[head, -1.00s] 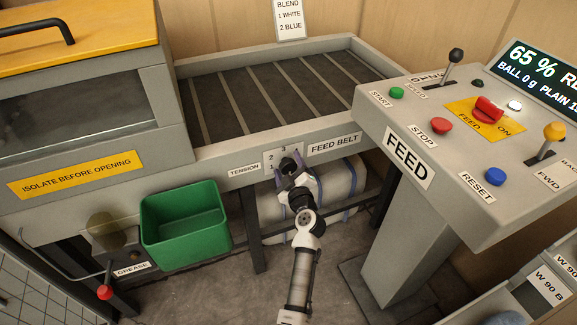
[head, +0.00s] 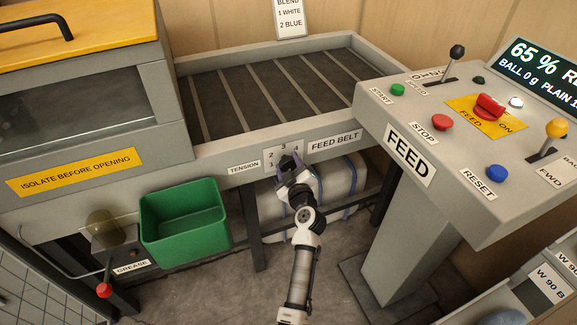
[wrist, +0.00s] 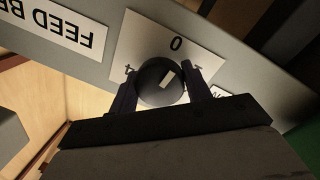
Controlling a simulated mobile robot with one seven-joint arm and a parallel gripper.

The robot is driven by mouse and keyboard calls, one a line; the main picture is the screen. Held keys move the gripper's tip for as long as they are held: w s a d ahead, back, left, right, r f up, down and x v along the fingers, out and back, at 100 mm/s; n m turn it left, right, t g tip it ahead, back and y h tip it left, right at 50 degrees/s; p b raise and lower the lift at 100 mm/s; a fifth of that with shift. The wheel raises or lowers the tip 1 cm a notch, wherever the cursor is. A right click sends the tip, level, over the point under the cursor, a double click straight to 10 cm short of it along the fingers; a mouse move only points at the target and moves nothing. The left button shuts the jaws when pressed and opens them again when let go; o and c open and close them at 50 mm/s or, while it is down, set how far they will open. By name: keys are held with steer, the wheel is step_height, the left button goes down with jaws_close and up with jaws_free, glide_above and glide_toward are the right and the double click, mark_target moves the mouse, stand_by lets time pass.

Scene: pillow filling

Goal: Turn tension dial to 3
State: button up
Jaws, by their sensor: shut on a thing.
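The tension dial (wrist: 152,84) is a round black knob with a short white mark on its face. It sits on a white number plate (head: 270,158) on the front rail, between the TENSION and FEED BELT labels. In the wrist view a 0 stands above the knob, and the white mark slants to the upper right. My gripper (wrist: 160,92) is shut on the dial, one finger on each side. In the head view my gripper (head: 289,170) hides most of the dial, so its setting cannot be read there.
A green bin (head: 185,222) stands left of my arm. The grey FEED console (head: 440,170) juts out close on the right. A strapped white bale (head: 340,185) lies under the belt frame, behind my gripper. Open floor lies between the bin and the console post.

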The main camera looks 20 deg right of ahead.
steer(key=m+b, duration=0.1)
steer(key=m, duration=0.7)
steer(key=shift+g+y, duration=0.3)
steer(key=shift+g, duration=0.1)
steer(key=m, duration=0.4)
steer(key=shift+y, duration=0.3)
steer(key=m, duration=0.3)
steer(key=shift+m+y, duration=0.3)
steer(key=m+p, duration=0.1)
steer(key=m, duration=0.3)
steer(key=shift+y, duration=0.4)
steer(key=m+p, duration=0.1)
steer(key=m, duration=0.3)
steer(key=shift+r+y+p, duration=0.1)
steer(key=shift+y+p, duration=0.2)
steer(key=m+p, duration=0.1)
steer(key=m, duration=0.3)
steer(key=shift+p, duration=0.3)
steer(key=shift+m+t+y+p, duration=0.35)
steer(key=shift+m+p, duration=0.25)
steer(key=shift+m, duration=1.4)
